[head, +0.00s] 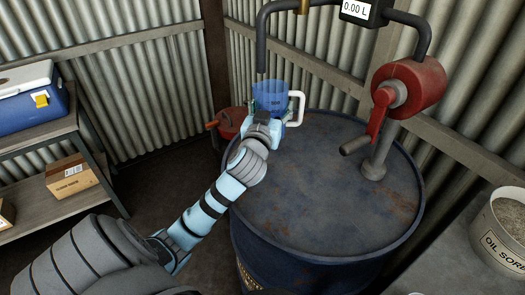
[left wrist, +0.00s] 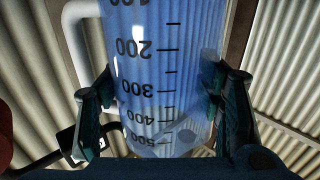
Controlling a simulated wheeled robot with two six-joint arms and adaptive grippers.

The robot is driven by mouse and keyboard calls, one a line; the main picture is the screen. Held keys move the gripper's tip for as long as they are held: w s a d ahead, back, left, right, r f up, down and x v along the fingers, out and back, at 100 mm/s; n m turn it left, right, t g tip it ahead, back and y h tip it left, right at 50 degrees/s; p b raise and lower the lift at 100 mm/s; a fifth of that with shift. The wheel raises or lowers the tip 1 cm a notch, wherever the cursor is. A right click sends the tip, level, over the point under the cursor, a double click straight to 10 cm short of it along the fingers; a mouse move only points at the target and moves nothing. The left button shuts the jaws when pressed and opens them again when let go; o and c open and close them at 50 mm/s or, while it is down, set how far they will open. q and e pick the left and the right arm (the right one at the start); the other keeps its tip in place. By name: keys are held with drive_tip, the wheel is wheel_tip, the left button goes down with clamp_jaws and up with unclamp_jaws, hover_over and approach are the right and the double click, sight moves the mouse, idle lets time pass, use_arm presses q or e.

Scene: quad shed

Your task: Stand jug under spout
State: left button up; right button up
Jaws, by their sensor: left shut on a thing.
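The jug (head: 270,97) is clear blue with a white handle (head: 296,106) on its right. My left gripper (head: 267,115) is shut around its body and holds it near the drum's far left edge. In the left wrist view, the jug (left wrist: 160,70) fills the middle between both fingers, its printed scale upside down. The spout (head: 261,60) is a dark pipe hanging down just above the jug's left rim. I cannot tell whether its end lines up with the opening in depth. The jug's base is hidden by my gripper. My right gripper is out of view.
The blue drum (head: 320,190) has a largely bare top. On its right stands a red hand pump (head: 410,85) with a crank. A meter (head: 356,10) reads 0.00 L. A red object (head: 228,122) sits behind the drum. A shelf (head: 70,195) stands left and a bucket (head: 500,235) right.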

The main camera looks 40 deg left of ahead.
use_arm(q)
drive_tip(key=a+n+g+y, duration=0.1)
drive_tip(key=a+n+y+b, duration=0.1)
drive_tip(key=a+y, duration=0.1)
drive_tip(key=shift+a+r+g, duration=0.1)
drive_tip(key=shift+r+g, duration=0.25)
drive_tip(key=shift+g, duration=0.05)
drive_tip(key=f+b, duration=0.1)
drive_tip(key=f, duration=0.3)
drive_tip(key=f+b, duration=0.1)
drive_tip(key=f, duration=0.4)
drive_tip(key=shift+s+a+f+b, duration=0.1)
drive_tip(key=shift+a+b, duration=0.1)
drive_tip(key=shift+b, duration=0.15)
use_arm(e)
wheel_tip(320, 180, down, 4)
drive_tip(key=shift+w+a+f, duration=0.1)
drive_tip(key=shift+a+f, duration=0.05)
use_arm(q)
drive_tip(key=o, duration=1.2)
